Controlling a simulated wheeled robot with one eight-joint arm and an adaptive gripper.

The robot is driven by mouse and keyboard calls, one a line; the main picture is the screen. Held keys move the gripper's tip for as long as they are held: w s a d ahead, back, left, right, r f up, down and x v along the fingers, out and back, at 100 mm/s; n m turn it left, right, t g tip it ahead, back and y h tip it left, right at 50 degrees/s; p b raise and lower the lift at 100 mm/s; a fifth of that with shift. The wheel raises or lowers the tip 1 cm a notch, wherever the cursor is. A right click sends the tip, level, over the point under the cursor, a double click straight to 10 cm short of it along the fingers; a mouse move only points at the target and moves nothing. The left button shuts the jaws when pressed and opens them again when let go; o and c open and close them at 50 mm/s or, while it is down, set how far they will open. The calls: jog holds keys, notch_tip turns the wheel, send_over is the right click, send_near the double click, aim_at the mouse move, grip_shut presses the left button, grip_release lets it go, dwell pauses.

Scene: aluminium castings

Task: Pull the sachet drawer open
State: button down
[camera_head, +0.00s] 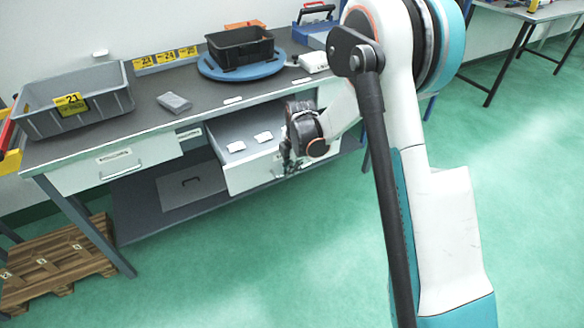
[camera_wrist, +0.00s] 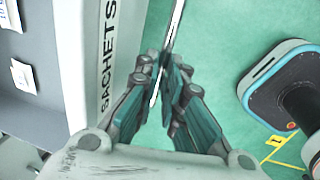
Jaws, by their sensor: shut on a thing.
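The sachet drawer (camera_head: 250,174) is pulled out from under the workbench, and white sachets (camera_head: 264,136) lie on its grey floor. In the wrist view its white front (camera_wrist: 90,50) reads "SACHETS", and sachets (camera_wrist: 22,76) lie inside at the left. My gripper (camera_head: 290,160) is at the drawer's front. In the wrist view my gripper (camera_wrist: 160,75) is shut on the thin metal drawer handle (camera_wrist: 175,28), which runs between the fingertips. In the head view my gripper hides most of the handle and the right part of the front.
The workbench (camera_head: 190,117) holds a grey bin (camera_head: 80,115), a black crate (camera_head: 240,57) on a blue round disc (camera_head: 210,72), and a grey packet (camera_head: 174,102). A closed drawer (camera_head: 115,166) is at left. A wooden pallet (camera_head: 55,258) stands at lower left. Green floor in front is clear.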

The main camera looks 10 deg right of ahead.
dwell(0.3)
jog(key=c, duration=1.7)
grip_release()
jog(key=shift+r, duration=0.15)
jog(key=r, duration=0.3)
jog(key=s+r, duration=0.1)
jog(key=r, duration=0.3)
jog(key=s+r, duration=0.1)
jog(key=r, duration=0.3)
jog(key=shift+d+r, duration=0.25)
jog(key=shift+d, duration=0.1)
jog(key=shift+s, duration=0.1)
jog(key=s+d+r+m+t, duration=0.2)
jog(key=s+d+r+m, duration=0.1)
jog(key=s+r+m, duration=0.95)
jog(key=s+m+t, duration=0.1)
jog(key=s+m, duration=0.2)
jog(key=s, duration=0.3)
jog(key=s+d+r+m+t, duration=0.1)
jog(key=s+m, duration=0.2)
jog(key=s, duration=0.3)
jog(key=s+m+t, duration=0.1)
jog(key=s+m, duration=0.2)
jog(key=s, duration=0.3)
jog(key=shift+s+d+r+h, duration=0.15)
jog(key=shift+s+d+h, duration=0.15)
jog(key=shift+h, duration=0.1)
